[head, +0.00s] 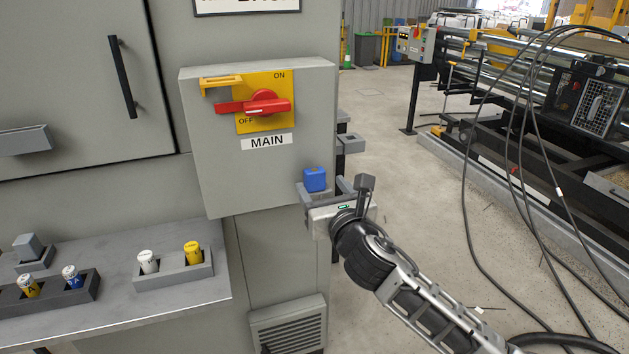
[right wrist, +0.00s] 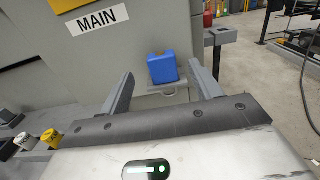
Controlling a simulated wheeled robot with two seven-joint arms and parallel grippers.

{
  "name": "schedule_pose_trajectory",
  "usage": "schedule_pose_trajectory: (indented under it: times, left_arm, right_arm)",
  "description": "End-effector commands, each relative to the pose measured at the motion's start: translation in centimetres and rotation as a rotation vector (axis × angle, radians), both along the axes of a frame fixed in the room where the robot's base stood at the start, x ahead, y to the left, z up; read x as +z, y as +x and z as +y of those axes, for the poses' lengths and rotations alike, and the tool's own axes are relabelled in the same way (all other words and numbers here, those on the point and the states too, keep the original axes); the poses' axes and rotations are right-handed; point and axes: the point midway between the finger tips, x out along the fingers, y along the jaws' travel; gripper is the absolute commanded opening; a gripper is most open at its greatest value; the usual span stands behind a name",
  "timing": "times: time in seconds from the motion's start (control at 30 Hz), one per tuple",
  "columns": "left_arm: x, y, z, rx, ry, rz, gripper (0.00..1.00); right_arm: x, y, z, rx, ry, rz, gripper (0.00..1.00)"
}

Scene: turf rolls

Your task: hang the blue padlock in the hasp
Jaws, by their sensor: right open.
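The blue padlock (head: 315,180) sits by the lower right corner of the grey switch box; in the right wrist view the padlock (right wrist: 162,68) rests on a small grey ledge (right wrist: 166,91). Its shackle cannot be made out. My right gripper (head: 337,187) is open beside it. In the right wrist view the padlock shows between the two fingers (right wrist: 162,78), with gaps on both sides. A yellow bracket (head: 221,84), which looks like the hasp, is at the switch plate's upper left. My left gripper is not in view.
The red switch handle (head: 254,105) points left on its yellow plate, above the MAIN label (head: 267,142). A steel shelf (head: 180,293) at lower left bears holders with yellow, white and blue tagged pieces. Open floor (head: 400,180) lies right of the cabinet, with hanging black cables further right.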

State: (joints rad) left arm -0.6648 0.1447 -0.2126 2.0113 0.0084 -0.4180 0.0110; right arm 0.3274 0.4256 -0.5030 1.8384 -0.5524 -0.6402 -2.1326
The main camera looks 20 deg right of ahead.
Motion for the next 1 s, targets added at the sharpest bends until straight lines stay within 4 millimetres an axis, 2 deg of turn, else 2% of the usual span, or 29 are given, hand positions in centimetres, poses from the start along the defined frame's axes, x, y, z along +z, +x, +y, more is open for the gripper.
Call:
schedule_pose_trajectory:
  times: [0.23,0.5,0.83,1.0]
  left_arm:
    - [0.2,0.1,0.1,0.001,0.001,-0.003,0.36]
    - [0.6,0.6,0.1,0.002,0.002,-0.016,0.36]
    - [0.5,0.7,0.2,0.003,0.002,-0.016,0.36]
    - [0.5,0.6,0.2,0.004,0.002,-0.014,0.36]
  right_arm:
    - [0.0,1.8,0.0,0.0,0.002,0.001,0.64]
    - [-0.1,5.6,0.0,-0.001,0.003,0.0,0.64]
    - [-0.1,6.3,0.0,0.001,0.001,0.0,0.64]
    - [-0.2,6.3,0.0,0.001,0.001,0.001,0.16]
